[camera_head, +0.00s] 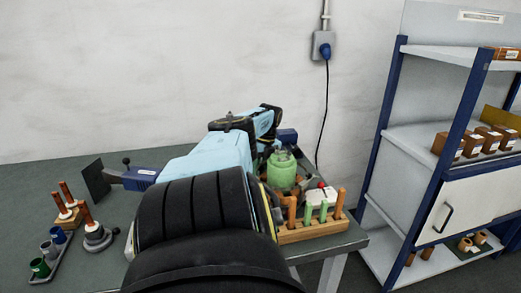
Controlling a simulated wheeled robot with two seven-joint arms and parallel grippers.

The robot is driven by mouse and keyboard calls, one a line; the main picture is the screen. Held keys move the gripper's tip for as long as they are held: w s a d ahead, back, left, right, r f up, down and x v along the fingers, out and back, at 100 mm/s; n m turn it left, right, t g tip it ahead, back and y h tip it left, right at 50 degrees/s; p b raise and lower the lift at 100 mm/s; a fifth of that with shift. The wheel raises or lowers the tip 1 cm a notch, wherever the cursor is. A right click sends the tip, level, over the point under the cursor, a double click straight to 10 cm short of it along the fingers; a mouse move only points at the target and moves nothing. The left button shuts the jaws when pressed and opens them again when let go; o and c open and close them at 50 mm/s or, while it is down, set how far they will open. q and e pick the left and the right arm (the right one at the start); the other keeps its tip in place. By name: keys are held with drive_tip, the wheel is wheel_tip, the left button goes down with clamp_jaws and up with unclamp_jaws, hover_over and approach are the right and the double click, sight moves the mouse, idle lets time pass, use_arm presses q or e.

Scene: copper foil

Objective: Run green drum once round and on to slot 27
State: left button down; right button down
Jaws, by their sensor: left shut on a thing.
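A pale green, jar-shaped drum (283,172) stands upright at the right end of the table, just past my left arm. My left arm rises from the bottom middle, and its bulk covers much of the table. My left gripper (276,150) is at the top of the green drum and looks shut on it. The fingertips are small and partly covered by the arm, so the exact contact is unclear. No slot number is readable. My right gripper is out of view.
A wooden rack (315,232) with orange and green pegs stands at the table's right front. A blue-handled device (140,178), peg stands and a tray of small cups (40,267) are on the left. A shelf unit (440,150) stands to the right.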

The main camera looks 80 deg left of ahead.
use_arm(q)
drive_tip(key=c, duration=1.3)
unclamp_jaws()
drive_tip(key=shift+c, duration=0.2)
wheel_tip(320, 180, up, 13)
drive_tip(key=w+p, duration=0.1)
drive_tip(key=w, duration=0.1)
drive_tip(key=shift+w+a, duration=0.2)
drive_tip(key=shift+a, duration=0.25)
drive_tip(key=shift+r, duration=0.1)
